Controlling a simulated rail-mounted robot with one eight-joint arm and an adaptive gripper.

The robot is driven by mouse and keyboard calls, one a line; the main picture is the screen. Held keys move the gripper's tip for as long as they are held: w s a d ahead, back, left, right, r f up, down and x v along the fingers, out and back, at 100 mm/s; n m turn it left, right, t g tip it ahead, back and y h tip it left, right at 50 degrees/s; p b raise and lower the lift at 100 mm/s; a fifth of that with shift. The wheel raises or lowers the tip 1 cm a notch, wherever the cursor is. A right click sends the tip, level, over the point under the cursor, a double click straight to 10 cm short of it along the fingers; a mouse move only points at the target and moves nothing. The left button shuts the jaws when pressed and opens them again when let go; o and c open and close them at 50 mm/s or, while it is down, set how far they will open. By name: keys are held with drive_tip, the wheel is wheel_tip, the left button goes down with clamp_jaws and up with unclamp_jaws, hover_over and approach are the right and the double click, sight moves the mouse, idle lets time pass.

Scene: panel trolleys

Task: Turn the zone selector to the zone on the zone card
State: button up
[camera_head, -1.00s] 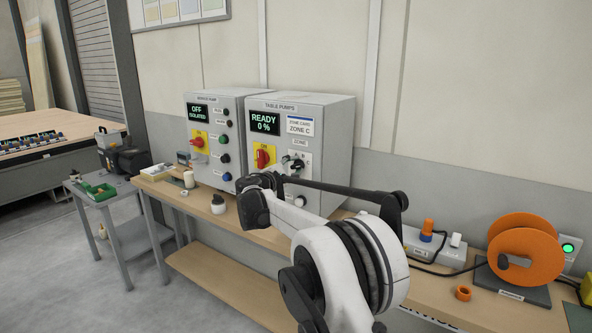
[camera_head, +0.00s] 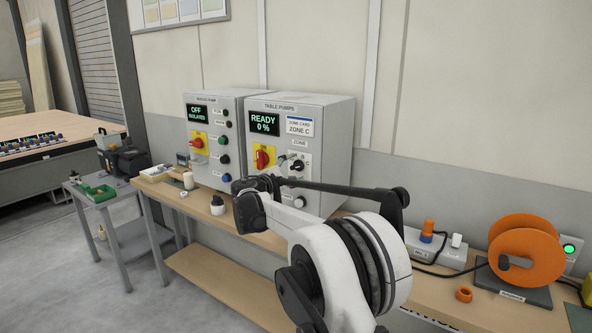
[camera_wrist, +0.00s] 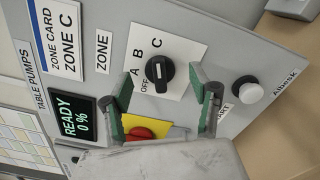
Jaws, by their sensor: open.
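The zone selector (camera_wrist: 160,70) is a black knob on a white plate marked OFF, A, B and C. In the wrist view its white line lies roughly along the direction of the C mark; which end is the pointer is hard to tell. It also shows in the head view (camera_head: 297,166). The zone card (camera_wrist: 55,38) reads ZONE C, also in the head view (camera_head: 299,127). My gripper (camera_wrist: 169,88) is open, its green-padded fingers apart on either side below the knob in the wrist view, with nothing seen between them touching it.
The table pumps box (camera_head: 330,150) has a READY 0 % display (camera_head: 264,123), a red switch on yellow (camera_head: 263,159) and a white button (camera_wrist: 248,88). The vacuum pump box (camera_head: 235,140) stands left of it. An orange reel (camera_head: 530,250) and small items stand on the bench.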

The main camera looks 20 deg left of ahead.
sight(295, 168)
drive_tip(key=shift+b+v, duration=0.45)
drive_tip(key=shift+v, duration=1.75)
drive_tip(key=s+d+r+m+g, duration=0.2)
drive_tip(key=d+m, duration=0.1)
drive_tip(key=d, duration=0.8)
drive_tip(key=s+d+r+m+g+h, duration=0.1)
drive_tip(key=s+d+r+m+g, duration=0.15)
drive_tip(key=d, duration=0.75)
drive_tip(key=s+d+r+m+g, duration=0.2)
drive_tip(key=d+r, duration=0.1)
drive_tip(key=d, duration=0.8)
drive_tip(key=s+d+f+m+g+y, duration=0.15)
drive_tip(key=s+d+m, duration=0.35)
drive_tip(key=s+d, duration=0.95)
drive_tip(key=s+d+f+m+y, duration=0.1)
drive_tip(key=s+d+f+m, duration=0.1)
drive_tip(key=s, duration=0.7)
drive_tip(key=s+d+f+m+g+y, duration=0.1)
drive_tip(key=s+d+f+m, duration=0.2)
drive_tip(key=s+f, duration=0.3)
drive_tip(key=s+d+f+m+g+y, duration=0.1)
drive_tip(key=s+d+f+m, duration=0.2)
drive_tip(key=s, duration=0.9)
drive_tip(key=shift+s+d+f, duration=0.15)
drive_tip(key=shift+d+f, duration=0.3)
drive_tip(key=shift+f, duration=0.45)
